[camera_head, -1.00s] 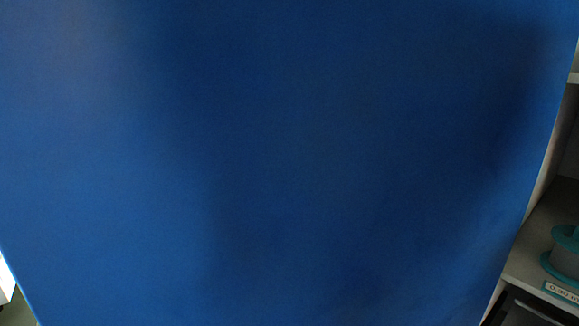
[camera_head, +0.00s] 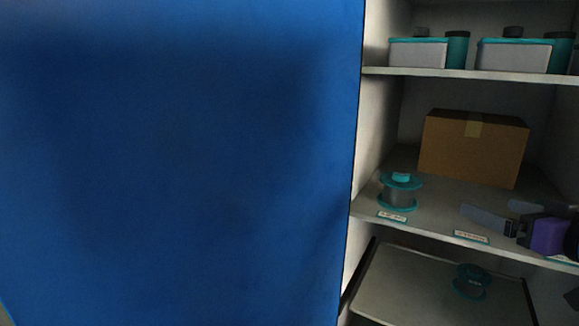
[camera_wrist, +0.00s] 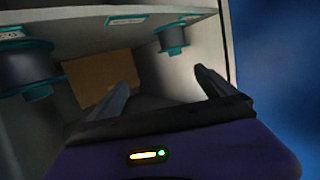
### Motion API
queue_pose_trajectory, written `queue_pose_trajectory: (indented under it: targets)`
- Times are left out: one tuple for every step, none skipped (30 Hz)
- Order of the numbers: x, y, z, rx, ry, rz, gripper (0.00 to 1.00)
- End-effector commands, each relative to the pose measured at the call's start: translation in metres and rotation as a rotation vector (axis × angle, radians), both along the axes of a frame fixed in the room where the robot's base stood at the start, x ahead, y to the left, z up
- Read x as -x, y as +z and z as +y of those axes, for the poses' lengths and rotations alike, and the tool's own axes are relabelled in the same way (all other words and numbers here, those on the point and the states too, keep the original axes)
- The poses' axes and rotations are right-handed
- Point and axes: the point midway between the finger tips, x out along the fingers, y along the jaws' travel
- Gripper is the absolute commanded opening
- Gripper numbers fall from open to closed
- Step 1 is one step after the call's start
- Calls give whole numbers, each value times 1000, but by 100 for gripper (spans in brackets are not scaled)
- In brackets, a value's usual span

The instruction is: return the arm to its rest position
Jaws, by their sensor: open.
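My gripper (camera_head: 488,208) shows at the right of the head view, in front of or just over the middle shelf's right part; I cannot tell its exact depth. Its body is purple, with two dark grey fingers pointing left. In the wrist view the two fingers (camera_wrist: 160,80) stand apart with nothing between them. The rest of my arm is mostly out of view at the right edge.
A large blue panel (camera_head: 180,160) fills the left of the head view. Beside it is a shelf unit with a cardboard box (camera_head: 472,148), a teal-rimmed spool (camera_head: 400,192), several lidded containers (camera_head: 418,53) above, and another spool (camera_head: 471,281) on a lower tray (camera_head: 415,287).

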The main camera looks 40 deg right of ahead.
Motion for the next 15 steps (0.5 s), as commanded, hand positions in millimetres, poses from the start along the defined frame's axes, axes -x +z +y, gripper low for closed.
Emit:
queue_pose_trajectory:
  targets:
    - [0,7,-4,10,-18,-26,95]
    - [0,11,-7,17,-30,-43,95]
    - [1,17,-11,27,-49,-67,95]
    - [1,21,-14,32,-62,-83,95]
    - [2,24,-16,38,-76,-100,95]
    - [3,27,-20,45,-95,-122,95]
    - [4,29,-23,49,-111,-138,95]
    - [4,31,-25,56,-125,-154,95]
    - [4,33,-28,62,-144,-175,95]
    - [4,33,-29,67,-158,-191,95]
    - [3,33,-30,71,-171,-208,95]
    - [2,31,-32,78,-190,-227,95]
    - [0,29,-32,83,-203,-242,95]
    - [-2,26,-32,88,-217,-257,95]
    - [-5,20,-30,95,-233,-276,95]
